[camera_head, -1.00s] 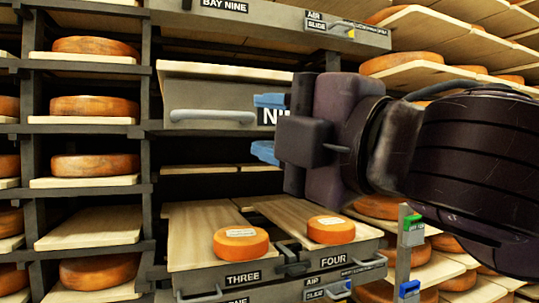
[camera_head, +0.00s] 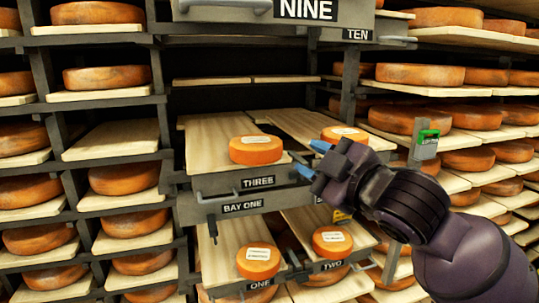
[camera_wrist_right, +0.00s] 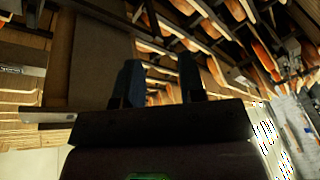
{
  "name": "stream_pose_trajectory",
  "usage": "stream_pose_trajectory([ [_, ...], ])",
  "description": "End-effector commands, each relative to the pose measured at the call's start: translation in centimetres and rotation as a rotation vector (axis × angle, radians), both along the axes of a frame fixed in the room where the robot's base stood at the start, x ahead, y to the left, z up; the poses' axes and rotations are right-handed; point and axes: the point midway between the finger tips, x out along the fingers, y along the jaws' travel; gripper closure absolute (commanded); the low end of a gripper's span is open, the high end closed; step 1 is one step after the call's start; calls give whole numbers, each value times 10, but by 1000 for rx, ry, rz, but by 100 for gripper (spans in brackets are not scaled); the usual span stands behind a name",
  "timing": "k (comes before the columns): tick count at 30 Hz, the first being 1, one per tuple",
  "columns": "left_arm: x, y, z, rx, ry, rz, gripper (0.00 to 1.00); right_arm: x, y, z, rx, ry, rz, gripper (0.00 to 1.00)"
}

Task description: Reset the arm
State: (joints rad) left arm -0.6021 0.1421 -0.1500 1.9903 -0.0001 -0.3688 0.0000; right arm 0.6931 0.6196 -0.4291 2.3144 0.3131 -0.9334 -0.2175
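My right gripper (camera_head: 314,159) is at centre right in the head view. Its two blue fingers point left and stand apart, with nothing between them. In the right wrist view the dark fingers (camera_wrist_right: 160,85) are also apart and empty. The right arm comes in from the lower right and hides part of the shelf behind it. My left gripper is not in view.
Pulled-out boards hold small cheese wheels: one at THREE (camera_head: 255,150), one behind my gripper (camera_head: 345,134), and lower ones at ONE (camera_head: 258,262) and TWO (camera_head: 332,241). Drawer NINE (camera_head: 250,12) juts out above. Racks of large wheels stand left and right.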

Motion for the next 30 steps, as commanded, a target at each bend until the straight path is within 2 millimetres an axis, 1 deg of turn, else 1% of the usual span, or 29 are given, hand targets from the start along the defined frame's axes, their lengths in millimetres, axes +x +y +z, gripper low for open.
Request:
stream_pose_trajectory([
  [1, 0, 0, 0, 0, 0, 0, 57, 6, -7, -21, 34, 44, -16, 63],
  [5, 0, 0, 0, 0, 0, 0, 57, 15, -25, -70, 117, 135, -60, 63],
  [6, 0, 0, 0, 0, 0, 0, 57, 17, -31, -85, 142, 164, -77, 63],
  [8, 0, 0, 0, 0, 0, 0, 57, 19, -40, -109, 177, 203, -103, 63],
  [9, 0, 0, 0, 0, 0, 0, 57, 19, -46, -126, 201, 230, -120, 63],
  [11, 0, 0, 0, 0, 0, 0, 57, 18, -56, -150, 237, 269, -150, 63],
  [12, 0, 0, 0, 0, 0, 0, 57, 17, -62, -167, 258, 296, -170, 63],
  [16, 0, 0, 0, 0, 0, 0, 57, 8, -84, -222, 327, 378, -243, 63],
  [18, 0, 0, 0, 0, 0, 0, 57, -1, -96, -253, 361, 422, -285, 63],
  [20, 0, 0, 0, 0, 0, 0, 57, -10, -107, -278, 389, 457, -323, 63],
  [21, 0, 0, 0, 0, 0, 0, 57, -17, -114, -296, 406, 483, -350, 63],
  [23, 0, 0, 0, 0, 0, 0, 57, -30, -124, -322, 432, 517, -390, 63],
  [24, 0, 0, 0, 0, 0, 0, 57, -39, -131, -339, 448, 541, -419, 63],
  [26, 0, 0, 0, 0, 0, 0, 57, -55, -141, -364, 470, 575, -461, 63],
  [27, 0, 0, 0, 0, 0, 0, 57, -67, -148, -381, 483, 598, -491, 63],
  [29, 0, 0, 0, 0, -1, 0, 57, -85, -158, -405, 504, 631, -537, 63],
  [30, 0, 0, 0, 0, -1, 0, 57, -99, -164, -420, 515, 652, -566, 63],
])
